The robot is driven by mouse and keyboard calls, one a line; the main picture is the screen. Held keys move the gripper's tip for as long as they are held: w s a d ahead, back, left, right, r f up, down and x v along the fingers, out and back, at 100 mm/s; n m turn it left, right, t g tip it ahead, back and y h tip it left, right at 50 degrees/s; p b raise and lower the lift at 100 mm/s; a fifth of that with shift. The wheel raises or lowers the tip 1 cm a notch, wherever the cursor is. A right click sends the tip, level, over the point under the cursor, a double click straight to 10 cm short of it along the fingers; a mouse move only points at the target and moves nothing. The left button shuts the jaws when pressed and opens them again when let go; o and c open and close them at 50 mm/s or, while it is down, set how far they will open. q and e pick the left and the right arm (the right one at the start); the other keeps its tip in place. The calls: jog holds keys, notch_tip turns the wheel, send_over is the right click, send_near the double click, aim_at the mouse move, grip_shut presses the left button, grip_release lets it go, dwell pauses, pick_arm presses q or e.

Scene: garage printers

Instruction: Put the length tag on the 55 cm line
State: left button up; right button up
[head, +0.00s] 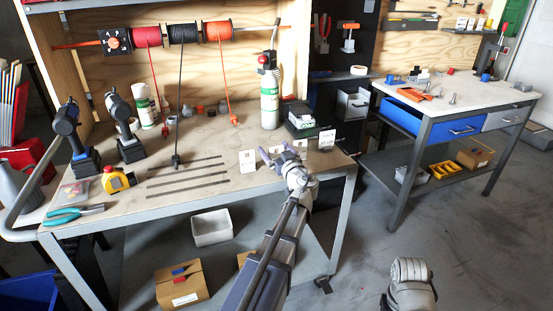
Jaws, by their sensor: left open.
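Dark parallel lines (187,176) run across the left-middle of the wooden workbench top (215,143). Their length markings are too small to read, so I cannot tell which is the 55 cm line. Small white upright cards stand right of the lines: one (247,161) left of my left gripper, one (299,147) just behind it, and one (326,139) farther right. I cannot tell which is the length tag. My left gripper (273,156) is open over the bench's front right part, between the first two cards, with nothing visible between its fingers. My right gripper is out of view.
Two drills (127,140), a yellow tape measure (116,180) and teal pliers (72,213) occupy the bench's left. A green-and-white gas cylinder (269,100) stands behind my left gripper. Cords hang from the spools above. A second bench (460,91) stands right.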

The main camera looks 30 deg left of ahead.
pick_arm(q)
jog(key=shift+x, duration=0.8)
jog(key=c, duration=1.5)
jog(key=shift+c, duration=0.2)
jog(key=shift+r, duration=0.1)
notch_tip(320, 180, up, 10)
jog(key=p, duration=1)
